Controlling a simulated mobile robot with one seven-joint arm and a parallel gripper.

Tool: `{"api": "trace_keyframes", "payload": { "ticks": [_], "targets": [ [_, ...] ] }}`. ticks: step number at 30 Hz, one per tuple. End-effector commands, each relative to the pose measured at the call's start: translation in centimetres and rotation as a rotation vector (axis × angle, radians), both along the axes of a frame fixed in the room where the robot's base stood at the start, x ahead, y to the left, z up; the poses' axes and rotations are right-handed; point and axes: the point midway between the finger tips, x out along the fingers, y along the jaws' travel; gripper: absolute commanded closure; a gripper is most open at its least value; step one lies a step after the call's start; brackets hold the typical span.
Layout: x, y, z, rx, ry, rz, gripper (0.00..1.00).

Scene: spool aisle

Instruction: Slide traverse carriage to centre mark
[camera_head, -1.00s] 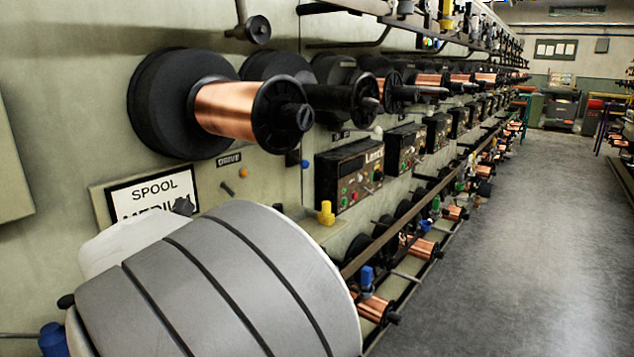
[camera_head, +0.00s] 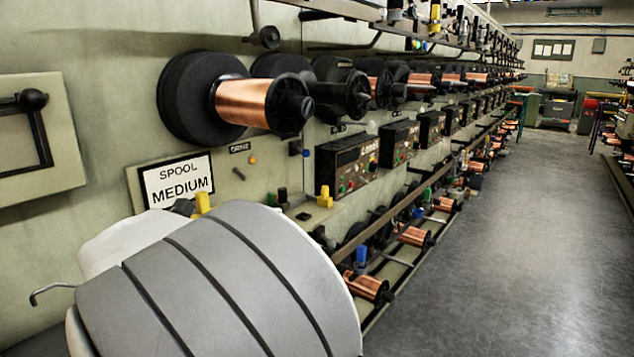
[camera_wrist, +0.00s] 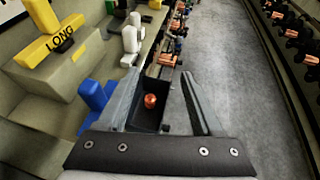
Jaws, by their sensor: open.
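My gripper (camera_wrist: 160,75) is open in the wrist view, its two grey fingers spread and pointing away over the machine's edge. Below and between them shows a dark open tray or box (camera_wrist: 148,118) with a small orange-red ball-like thing (camera_wrist: 150,101) in it. Nothing is clamped between the fingers. I cannot pick out the traverse carriage or a centre mark with certainty in either view. In the head view my grey arm covers the lower left machine front, and the gripper does not show.
A copper spool (camera_head: 243,102) sits on the machine face above a "SPOOL MEDIUM" sign (camera_head: 177,181). A control box (camera_head: 347,165) stands to its right. The wrist view shows a yellow "LONG" piece (camera_wrist: 52,42) and a blue handle (camera_wrist: 97,100) at left. The aisle floor (camera_head: 490,240) is clear.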

Motion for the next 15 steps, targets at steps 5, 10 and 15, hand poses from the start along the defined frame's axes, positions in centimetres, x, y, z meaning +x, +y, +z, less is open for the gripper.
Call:
{"api": "trace_keyframes", "payload": {
  "ticks": [5, 10, 15],
  "targets": [
    [2.3, -2.0, 2.3, -0.069, 0.012, 0.116, 0.33],
    [4.9, -4.8, 6.3, -0.280, 0.026, 0.404, 0.33],
    [4.8, -8.0, 10.2, -0.600, 0.019, 0.723, 0.33]
  ]
}}
